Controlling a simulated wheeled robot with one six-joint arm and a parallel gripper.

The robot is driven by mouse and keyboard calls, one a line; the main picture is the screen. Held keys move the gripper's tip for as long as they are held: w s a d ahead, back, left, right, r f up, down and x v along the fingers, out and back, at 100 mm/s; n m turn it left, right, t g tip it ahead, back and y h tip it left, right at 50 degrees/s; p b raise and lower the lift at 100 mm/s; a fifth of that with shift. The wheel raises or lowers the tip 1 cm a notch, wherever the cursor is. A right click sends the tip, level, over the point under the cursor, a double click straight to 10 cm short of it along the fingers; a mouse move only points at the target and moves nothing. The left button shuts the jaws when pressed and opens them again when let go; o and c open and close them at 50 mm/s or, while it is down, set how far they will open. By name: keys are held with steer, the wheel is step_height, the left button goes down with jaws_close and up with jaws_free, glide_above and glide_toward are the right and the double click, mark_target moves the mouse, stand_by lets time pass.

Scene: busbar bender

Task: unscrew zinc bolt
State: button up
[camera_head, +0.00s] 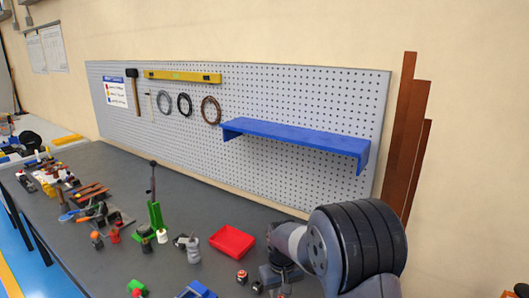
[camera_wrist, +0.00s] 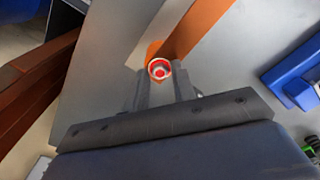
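In the wrist view, a small round part with a pale ring and a red centre (camera_wrist: 159,70) shows end-on between the tips of my gripper (camera_wrist: 160,82). Orange material shows just behind it. I cannot tell whether this part is the zinc bolt. The grey fingers stand apart on either side of it, and I cannot tell whether they touch it. In the head view, my gripper (camera_head: 281,272) is low over the bench at the right of the red tray, partly hidden by my arm. No bolt can be made out clearly there.
A red tray (camera_head: 232,242) stands on the dark bench (camera_head: 150,178). A green-based lever tool (camera_head: 155,213) and several small parts are left of it. A blue shelf (camera_head: 295,137) juts from the pegboard. Tall copper-brown bars (camera_head: 407,135) stand at the right.

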steer(key=shift+c, duration=0.4)
jaws_close()
steer(key=n, duration=0.5)
steer(key=shift+n, duration=0.4)
steer(key=shift+n, duration=0.5)
steer(key=n, duration=0.4)
steer(key=shift+n, duration=0.3)
